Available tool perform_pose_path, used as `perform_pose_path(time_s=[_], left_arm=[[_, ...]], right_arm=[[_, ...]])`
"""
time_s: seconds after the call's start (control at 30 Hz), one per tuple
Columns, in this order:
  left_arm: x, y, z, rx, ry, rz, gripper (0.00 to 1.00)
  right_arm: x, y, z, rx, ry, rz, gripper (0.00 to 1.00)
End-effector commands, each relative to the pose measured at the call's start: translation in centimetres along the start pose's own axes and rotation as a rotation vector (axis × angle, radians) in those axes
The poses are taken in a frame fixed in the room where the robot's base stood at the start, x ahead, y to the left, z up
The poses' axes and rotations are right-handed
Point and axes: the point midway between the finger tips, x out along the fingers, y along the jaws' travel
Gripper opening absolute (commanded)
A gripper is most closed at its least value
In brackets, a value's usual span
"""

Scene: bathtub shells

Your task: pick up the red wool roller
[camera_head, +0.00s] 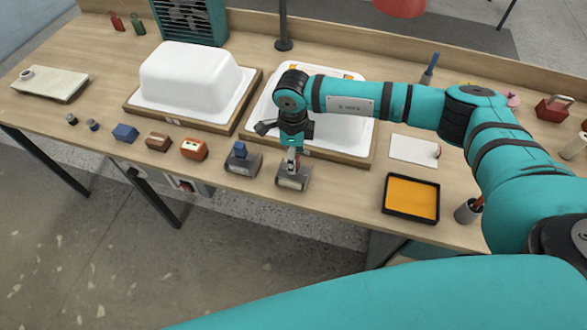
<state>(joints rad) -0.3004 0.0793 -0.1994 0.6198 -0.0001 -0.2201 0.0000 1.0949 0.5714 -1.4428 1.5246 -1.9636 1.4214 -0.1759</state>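My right arm reaches in from the right over the table, and its gripper (291,158) points down at the front edge of the second white shell. Its fingertips are at a small grey-based tool (293,180) with a little red showing between them. I cannot tell whether this tool is the red wool roller, or whether the fingers grip it. A similar grey tool with a blue top (242,158) stands just to the left. My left gripper is not in view.
White tub shells (188,75) lie on wooden bases. Small blocks, including an orange one (194,149), line the front edge. A black tray with an orange inside (411,198), a white board (414,150) and a red box (553,108) are on the right.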

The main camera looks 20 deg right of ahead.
Motion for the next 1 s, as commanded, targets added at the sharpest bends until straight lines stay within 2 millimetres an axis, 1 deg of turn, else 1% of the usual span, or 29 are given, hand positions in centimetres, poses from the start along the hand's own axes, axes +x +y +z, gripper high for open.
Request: perform_pose_path(time_s=[0.03,0.1,0.2,0.43,0.47,0.87,1.0], left_arm=[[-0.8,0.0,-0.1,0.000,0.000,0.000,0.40],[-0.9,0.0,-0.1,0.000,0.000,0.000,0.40],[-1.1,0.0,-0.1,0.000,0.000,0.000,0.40],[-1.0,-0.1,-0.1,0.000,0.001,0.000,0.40],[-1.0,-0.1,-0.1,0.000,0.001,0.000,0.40],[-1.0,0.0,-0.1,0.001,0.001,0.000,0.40],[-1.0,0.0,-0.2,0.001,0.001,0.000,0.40]], right_arm=[[0.4,0.0,0.0,0.002,0.002,0.003,0.55],[1.4,-0.1,0.0,0.001,0.001,0.001,0.55],[2.2,0.0,0.0,0.000,0.000,0.001,0.55],[2.5,-0.1,0.0,0.000,-0.001,0.000,0.55],[2.5,-0.1,0.0,0.000,-0.001,0.000,0.53],[2.4,-0.1,0.0,0.000,-0.001,-0.001,0.00],[2.4,-0.1,0.0,0.000,-0.001,-0.001,0.00]])
